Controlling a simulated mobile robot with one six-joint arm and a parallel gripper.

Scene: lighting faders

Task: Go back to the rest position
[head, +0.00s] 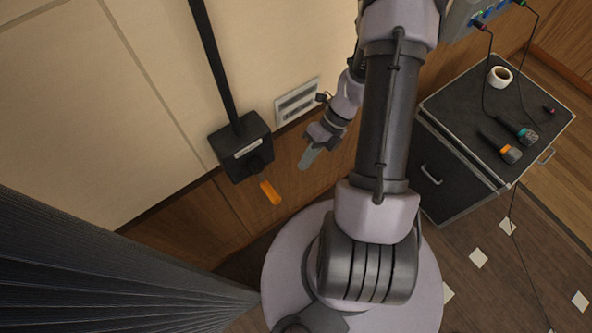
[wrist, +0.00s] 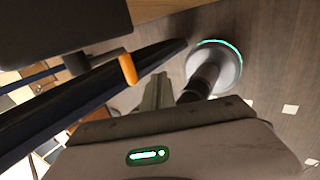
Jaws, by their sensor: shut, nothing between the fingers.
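My gripper (head: 306,160) is in front of the wall, right of the black box, with its fingers pointing down and left. It is shut and holds nothing; its closed fingers also show in the wrist view (wrist: 156,88). The black wall box (head: 240,146) has a light label and an orange handle (head: 270,192) at its lower right. My gripper is apart from both. In the wrist view the box (wrist: 65,25) is at the upper left, and the orange handle (wrist: 128,69) is left of the fingers. A pale slotted wall panel (head: 298,100) sits behind my gripper.
A black case (head: 460,130) stands at the right, with a white tape roll (head: 500,76), two microphones and cables on top. A dark pleated curtain (head: 100,270) fills the lower left. A black conduit (head: 212,60) runs up from the box.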

